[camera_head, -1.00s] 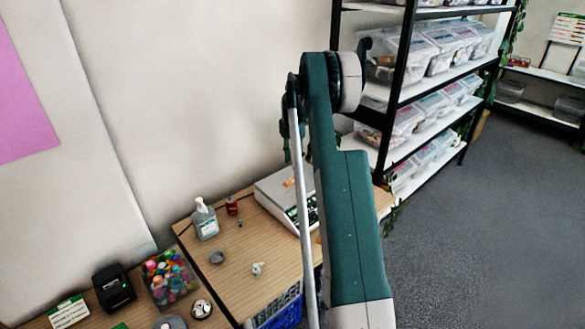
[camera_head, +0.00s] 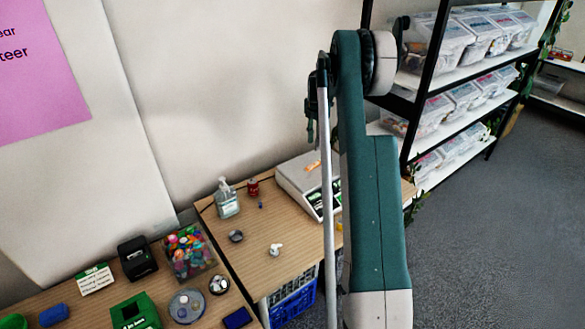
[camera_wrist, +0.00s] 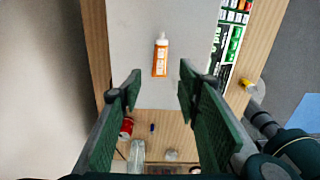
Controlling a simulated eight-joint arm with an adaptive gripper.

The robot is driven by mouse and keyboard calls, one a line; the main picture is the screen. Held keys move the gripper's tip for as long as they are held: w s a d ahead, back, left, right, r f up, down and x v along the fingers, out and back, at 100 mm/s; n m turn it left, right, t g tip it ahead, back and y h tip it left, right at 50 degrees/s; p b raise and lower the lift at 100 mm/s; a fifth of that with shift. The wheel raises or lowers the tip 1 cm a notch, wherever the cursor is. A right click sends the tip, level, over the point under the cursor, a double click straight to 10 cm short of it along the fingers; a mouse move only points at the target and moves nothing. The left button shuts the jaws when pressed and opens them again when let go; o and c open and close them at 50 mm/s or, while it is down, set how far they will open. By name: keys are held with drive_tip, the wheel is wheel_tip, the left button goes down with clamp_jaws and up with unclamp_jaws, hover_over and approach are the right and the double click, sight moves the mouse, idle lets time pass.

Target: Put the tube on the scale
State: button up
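The tube, orange and white with a white cap (camera_wrist: 161,55), lies on the light grey plate of the scale (camera_wrist: 190,20) in the wrist view. In the head view the tube (camera_head: 313,166) is a small orange patch on top of the white scale (camera_head: 292,178), partly hidden by my arm. My gripper (camera_wrist: 160,73) is open, its two green fingers wide apart with nothing held between them. It is above the scale's near edge, with the tube beyond the fingertips in the wrist view and apart from them.
The scale's keypad (camera_wrist: 233,40) is on its right side. A red can (camera_head: 253,187), a sanitizer bottle (camera_head: 227,204) and small items stand left of the scale on the wooden table (camera_head: 262,222). A blue crate (camera_head: 292,305) is below. A shelf with bins (camera_head: 462,100) stands at right.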

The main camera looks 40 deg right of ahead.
drive_tip(key=s+a+r+m+t+h, duration=0.1)
drive_tip(key=s+a+r+m, duration=0.25)
drive_tip(key=a+r, duration=0.8)
drive_tip(key=s+a+r+m+t, duration=0.1)
drive_tip(key=s+a+r+m, duration=0.25)
drive_tip(key=a+r, duration=0.8)
drive_tip(key=s+a+r+m+t, duration=0.1)
drive_tip(key=s+a+r+m, duration=0.1)
drive_tip(key=s+a, duration=0.6)
drive_tip(key=s+a+r+m+t, duration=0.15)
drive_tip(key=s+a, duration=0.35)
drive_tip(key=a, duration=0.5)
drive_tip(key=s+a+f+m+t, duration=0.1)
drive_tip(key=s+a+f+m, duration=0.2)
drive_tip(key=s+a, duration=0.4)
drive_tip(key=s+a+f+m+t+y, duration=0.1)
drive_tip(key=s+a+m, duration=0.4)
drive_tip(key=s, duration=1.1)
drive_tip(key=a+f+t, duration=0.1)
drive_tip(key=a+f, duration=0.1)
drive_tip(key=a, duration=0.1)
drive_tip(key=shift+s+a+f, duration=0.15)
drive_tip(key=shift+s+f, duration=0.05)
drive_tip(key=shift+f, duration=0.05)
